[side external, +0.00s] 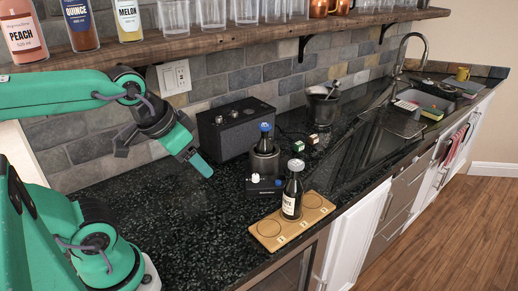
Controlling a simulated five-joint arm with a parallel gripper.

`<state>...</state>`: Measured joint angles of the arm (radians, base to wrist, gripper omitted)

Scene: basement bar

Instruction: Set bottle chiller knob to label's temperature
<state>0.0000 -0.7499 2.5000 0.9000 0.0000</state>
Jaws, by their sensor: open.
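The bottle chiller (265,162) is a dark round holder on the counter, with a dark bottle (265,137) with a blue cap standing in it. At its front is a low black control box (262,191) with a small pale knob (255,178) on top. The knob's setting and scale are too small to read. A dark bottle with a white label (291,204) stands upright on a wooden board (265,229); its label text is not legible. My gripper (193,159) is open and empty, in the air left of the chiller, apart from the knob.
A black speaker box (233,130) stands behind the chiller against the brick wall. A shelf (190,45) with syrup bottles and glasses overhangs the back. A dark bucket (322,106) and small cubes (313,139) lie beyond. The counter left of the chiller is clear.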

